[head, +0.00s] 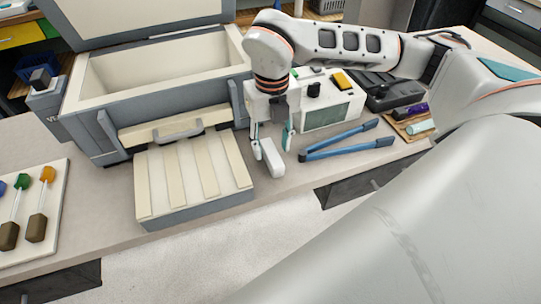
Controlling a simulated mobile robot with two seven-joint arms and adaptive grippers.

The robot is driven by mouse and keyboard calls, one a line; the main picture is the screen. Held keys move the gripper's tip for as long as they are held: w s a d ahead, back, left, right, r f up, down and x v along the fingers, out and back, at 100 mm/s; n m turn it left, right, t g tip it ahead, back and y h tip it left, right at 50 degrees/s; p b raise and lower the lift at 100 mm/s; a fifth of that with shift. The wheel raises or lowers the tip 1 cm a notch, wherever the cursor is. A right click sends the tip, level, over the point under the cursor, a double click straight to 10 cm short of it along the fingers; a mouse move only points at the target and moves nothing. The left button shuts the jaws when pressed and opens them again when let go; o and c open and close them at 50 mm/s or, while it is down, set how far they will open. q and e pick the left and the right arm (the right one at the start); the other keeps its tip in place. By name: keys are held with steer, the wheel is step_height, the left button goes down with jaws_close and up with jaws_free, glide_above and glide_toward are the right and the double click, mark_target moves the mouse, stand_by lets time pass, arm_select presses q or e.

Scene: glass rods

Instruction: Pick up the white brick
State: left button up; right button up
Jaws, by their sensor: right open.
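A white brick (272,159), a small elongated block, is on the grey bench just right of the slatted cream block. My right gripper (272,140) points down over it, with a teal-sided finger to its left and another to its right. The gripper is open, and its fingers partly hide the brick's far end. I cannot tell whether either finger touches the brick. My left gripper is not in view.
A cream-lined open kiln (160,68) stands behind, with a slatted block (193,178) in front of it. Blue-handled tongs (345,140) lie right of the brick. A control box (330,112) stands behind.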

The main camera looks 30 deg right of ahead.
mark_target(272, 152)
step_height(272, 152, down, 3)
steer(key=shift+r, duration=0.2)
steer(key=shift+f, duration=0.4)
jaws_close()
steer(key=shift+r, duration=0.1)
